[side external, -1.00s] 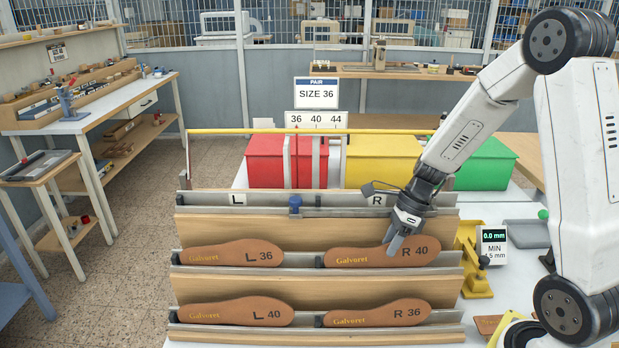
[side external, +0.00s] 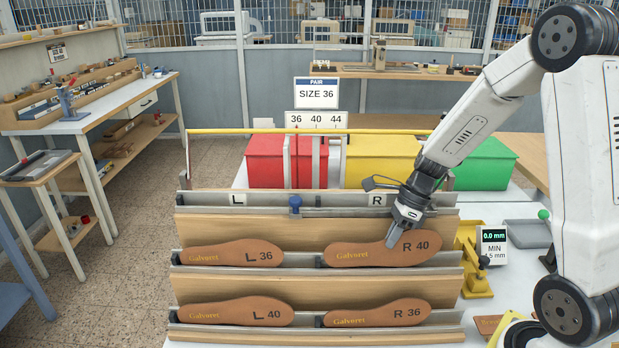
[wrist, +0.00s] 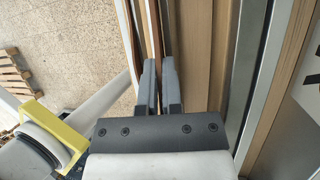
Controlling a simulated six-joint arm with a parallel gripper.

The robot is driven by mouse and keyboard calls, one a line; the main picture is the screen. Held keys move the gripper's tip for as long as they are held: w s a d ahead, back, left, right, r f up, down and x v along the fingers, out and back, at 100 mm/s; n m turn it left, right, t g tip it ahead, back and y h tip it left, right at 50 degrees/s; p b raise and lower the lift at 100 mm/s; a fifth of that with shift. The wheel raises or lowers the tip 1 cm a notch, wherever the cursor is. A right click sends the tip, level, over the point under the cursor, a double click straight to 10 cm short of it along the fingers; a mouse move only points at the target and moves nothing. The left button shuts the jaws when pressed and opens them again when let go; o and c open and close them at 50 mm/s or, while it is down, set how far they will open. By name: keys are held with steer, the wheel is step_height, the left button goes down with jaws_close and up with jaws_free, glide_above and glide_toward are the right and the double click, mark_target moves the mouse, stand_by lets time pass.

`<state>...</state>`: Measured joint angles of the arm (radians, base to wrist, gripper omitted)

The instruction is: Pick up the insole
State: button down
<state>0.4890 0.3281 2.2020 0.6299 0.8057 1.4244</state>
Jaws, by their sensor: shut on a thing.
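Several brown insoles stamped "Galvoret" stand on a wooden rack (side external: 310,284). My gripper (side external: 394,238) is shut on the R 40 insole (side external: 360,255), at the right of the upper row, gripping it near its upper edge. This insole is slightly raised and its right end is a bit higher. The L 36 insole (side external: 215,254) is to its left. The L 40 insole (side external: 235,311) and the R 36 insole (side external: 375,313) rest in the lower row. In the wrist view my two fingers (wrist: 159,85) are close together around a thin edge.
A "SIZE 36" sign (side external: 316,93) stands behind the rack. Red (side external: 265,160), yellow (side external: 380,162) and green (side external: 485,165) bins are at the back. A thickness gauge (side external: 494,245) reading 0.0 mm stands right of the rack.

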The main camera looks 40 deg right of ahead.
steer(key=shift+r, duration=4.35)
steer(key=w+r+n+g+h, duration=0.2)
steer(key=r+n, duration=0.3)
steer(key=n, duration=0.4)
steer(key=w+a+r+n+g+h, duration=0.1)
steer(key=w+r+n+g+h, duration=0.1)
steer(key=n, duration=0.7)
steer(key=w+a+r+n+g+h, duration=0.1)
steer(key=w+r+n+g+h, duration=0.1)
steer(key=w+r+n, duration=0.4)
steer(key=shift+r+n+h, duration=0.9)
steer(key=shift+r+n, duration=0.15)
steer(key=shift+n, duration=1.05)
steer(key=shift+w+a, duration=0.1)
steer(key=shift+a, duration=0.1)
